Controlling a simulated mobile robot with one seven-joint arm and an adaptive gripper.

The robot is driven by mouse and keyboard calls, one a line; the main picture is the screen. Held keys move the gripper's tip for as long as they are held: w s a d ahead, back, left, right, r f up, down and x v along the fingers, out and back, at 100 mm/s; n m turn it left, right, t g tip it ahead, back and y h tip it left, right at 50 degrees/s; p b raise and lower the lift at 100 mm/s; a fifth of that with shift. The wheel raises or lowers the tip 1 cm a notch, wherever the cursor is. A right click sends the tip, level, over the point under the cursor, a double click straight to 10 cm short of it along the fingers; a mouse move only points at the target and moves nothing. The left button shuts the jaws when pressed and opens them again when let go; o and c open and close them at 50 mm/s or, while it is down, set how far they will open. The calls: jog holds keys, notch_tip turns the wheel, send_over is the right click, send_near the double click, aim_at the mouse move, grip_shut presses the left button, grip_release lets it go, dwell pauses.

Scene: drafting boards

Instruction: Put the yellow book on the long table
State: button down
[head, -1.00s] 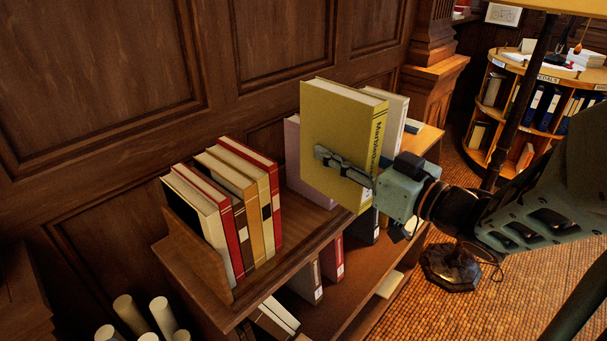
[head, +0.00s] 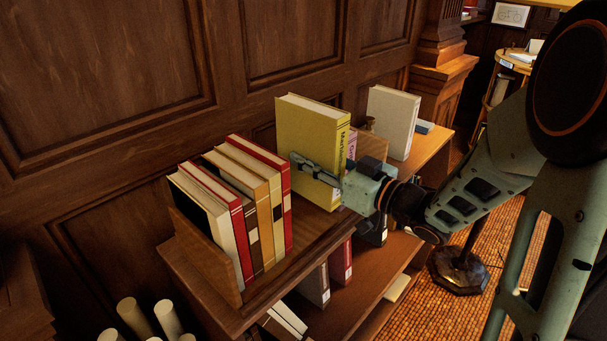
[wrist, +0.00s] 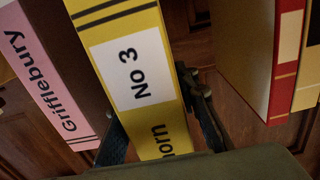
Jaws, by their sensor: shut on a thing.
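The yellow book (head: 311,152) stands upright in my gripper (head: 318,178), at the gap between the row of books and a pink book (head: 352,145) on the bookcase top. My gripper is shut on its spine end; one finger lies along the near cover. In the wrist view the yellow spine (wrist: 135,75), with a "No 3" label, sits between the two fingers (wrist: 158,130). The book's lower edge is close to the shelf top; I cannot tell whether it touches. No long table is clearly visible.
Red, tan and yellow-spined books (head: 240,205) lean together left of the held book. A pale book (head: 392,122) stands farther right on the bookcase (head: 318,232). The pink book (wrist: 45,80) is close on the left in the wrist view. Panelled wall rises behind; rolled papers (head: 133,316) stand lower left.

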jog(key=w+f, duration=0.1)
jog(key=w+a+f, duration=0.1)
jog(key=f, duration=0.1)
jog(key=w+a+f, duration=0.1)
jog(key=shift+f, duration=0.15)
jog(key=shift+w+f, duration=0.2)
jog(key=shift+f, duration=0.15)
jog(key=shift+f+b, duration=0.3)
jog(key=shift+f, duration=0.95)
jog(key=shift+f, duration=0.2)
jog(key=c, duration=1.8)
grip_release()
jog(key=shift+f, duration=0.1)
jog(key=shift+c, duration=0.2)
jog(key=o, duration=0.3)
jog(key=shift+s, duration=0.1)
jog(key=shift+o, duration=0.2)
